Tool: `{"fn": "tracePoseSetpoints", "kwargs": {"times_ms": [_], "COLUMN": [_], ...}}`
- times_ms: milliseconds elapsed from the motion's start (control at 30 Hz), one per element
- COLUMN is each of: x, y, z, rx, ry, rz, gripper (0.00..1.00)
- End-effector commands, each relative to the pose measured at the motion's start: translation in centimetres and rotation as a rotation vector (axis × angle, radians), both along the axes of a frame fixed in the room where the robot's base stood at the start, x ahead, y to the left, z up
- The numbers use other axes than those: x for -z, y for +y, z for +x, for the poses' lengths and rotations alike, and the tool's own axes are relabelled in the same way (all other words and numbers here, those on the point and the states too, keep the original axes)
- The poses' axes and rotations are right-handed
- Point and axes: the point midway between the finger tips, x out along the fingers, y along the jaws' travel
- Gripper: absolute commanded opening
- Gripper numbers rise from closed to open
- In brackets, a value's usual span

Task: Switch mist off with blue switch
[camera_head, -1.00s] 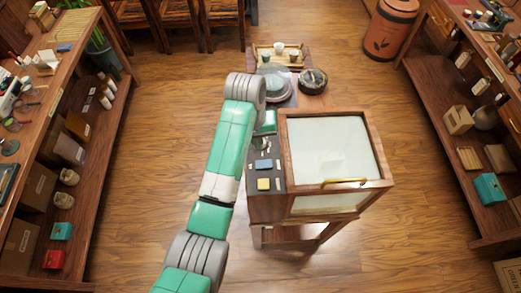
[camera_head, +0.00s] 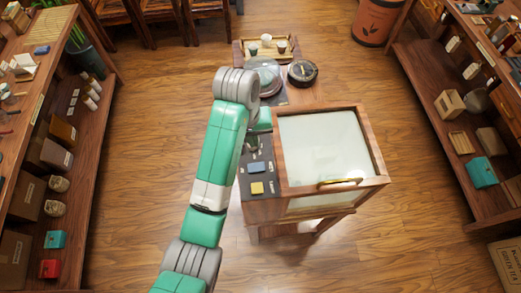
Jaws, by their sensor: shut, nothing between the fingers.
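The blue switch (camera_head: 256,167) is on the dark panel (camera_head: 244,193) along the left side of the wooden, glass-topped cabinet. A yellow switch (camera_head: 257,188) is just in front of it on the same panel. My gripper (camera_head: 252,144) is small and partly hidden under my arm's wrist, over the far part of the panel, beyond the blue switch. It is shut and holds nothing. I cannot tell whether it touches the panel. The cabinet's glass (camera_head: 324,148) looks pale and cloudy, and hides the inside.
A brass handle (camera_head: 340,182) is on the cabinet's front edge. Behind the cabinet are a glass plate (camera_head: 268,78), a dark round tea cake (camera_head: 302,73) and a tray of cups (camera_head: 283,56). Shelves stand left and right, with clear floor between.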

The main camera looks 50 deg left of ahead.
Motion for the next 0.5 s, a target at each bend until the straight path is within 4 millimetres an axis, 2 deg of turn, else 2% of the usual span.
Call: {"fn": "tracePoseSetpoints", "kwargs": {"times_ms": [167,267,467,500], "x": [0.3,1.7,5.9,6.0], "y": [0.0,-0.1,-0.4,-0.4], "z": [0.1,0.2,0.5,0.6], "rx": [0.001,0.001,0.001,0.001], "ry": [0.000,0.000,0.000,0.001], "rz": [0.000,0.000,-0.001,-0.001], "gripper": [0.00,0.00,0.00,0.00]}}
